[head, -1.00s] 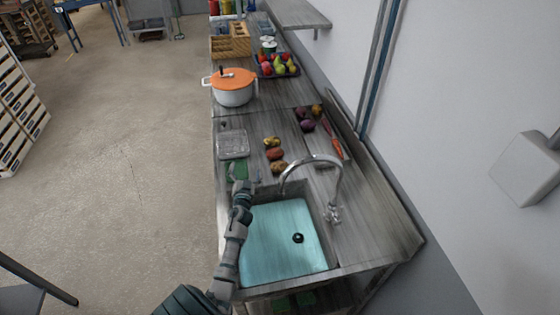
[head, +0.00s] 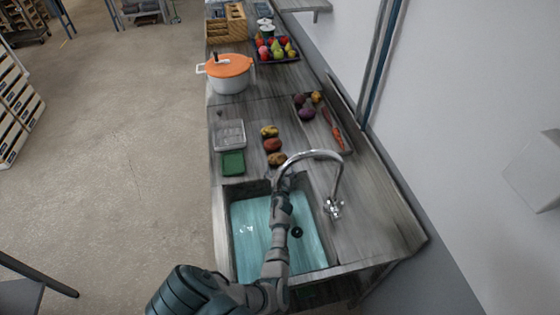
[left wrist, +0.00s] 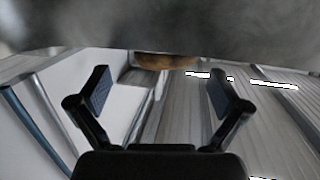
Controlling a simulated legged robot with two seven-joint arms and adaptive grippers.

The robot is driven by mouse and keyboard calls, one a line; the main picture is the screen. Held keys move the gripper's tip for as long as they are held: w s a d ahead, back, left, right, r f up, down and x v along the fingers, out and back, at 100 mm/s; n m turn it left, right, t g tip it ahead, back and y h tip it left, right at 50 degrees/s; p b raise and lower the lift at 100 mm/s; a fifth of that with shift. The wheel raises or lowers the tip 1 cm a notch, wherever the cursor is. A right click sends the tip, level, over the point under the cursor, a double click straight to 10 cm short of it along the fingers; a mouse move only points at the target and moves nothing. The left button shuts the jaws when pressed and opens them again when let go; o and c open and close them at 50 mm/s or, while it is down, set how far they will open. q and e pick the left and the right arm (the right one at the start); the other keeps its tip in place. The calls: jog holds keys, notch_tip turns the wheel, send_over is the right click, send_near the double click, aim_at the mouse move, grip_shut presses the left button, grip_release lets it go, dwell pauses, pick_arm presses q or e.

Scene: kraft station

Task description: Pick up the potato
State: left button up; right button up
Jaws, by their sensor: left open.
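Three potato-like vegetables lie in a column on the counter beyond the sink in the head view: a yellowish one (head: 270,131) farthest, a reddish one (head: 272,145) in the middle, and a brown potato (head: 277,159) nearest. My left gripper (head: 281,178) is over the sink's far edge, just short of the brown potato; its fingers are small and partly hidden by the faucet there. In the left wrist view the left gripper (left wrist: 158,92) is open and empty, with a brown potato (left wrist: 165,61) ahead between the fingertips, its upper part hidden by a blurred grey shape. My right gripper is not in view.
A curved faucet (head: 337,180) stands close to the right of my left gripper. The sink (head: 250,245) is below my arm. A green sponge (head: 233,162) and clear tray (head: 229,134) lie left.

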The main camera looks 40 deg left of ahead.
aim_at(277, 164)
pick_arm(q)
jog(key=a, duration=0.1)
jog(key=w+a, duration=0.1)
jog(key=a+f, duration=0.1)
jog(key=shift+w+a+b, duration=0.1)
jog(key=shift+w+b, duration=0.2)
jog(key=shift+b, duration=0.05)
jog(key=b+x, duration=0.2)
jog(key=x, duration=0.1)
jog(key=shift+w+a+f, duration=0.15)
jog(key=shift+w+f, duration=0.05)
jog(key=shift+f, duration=0.05)
jog(key=shift+w, duration=0.15)
jog(key=shift+d+r, duration=0.3)
jog(key=c, duration=0.9)
jog(key=shift+a, duration=0.25)
jog(key=shift+c, duration=0.2)
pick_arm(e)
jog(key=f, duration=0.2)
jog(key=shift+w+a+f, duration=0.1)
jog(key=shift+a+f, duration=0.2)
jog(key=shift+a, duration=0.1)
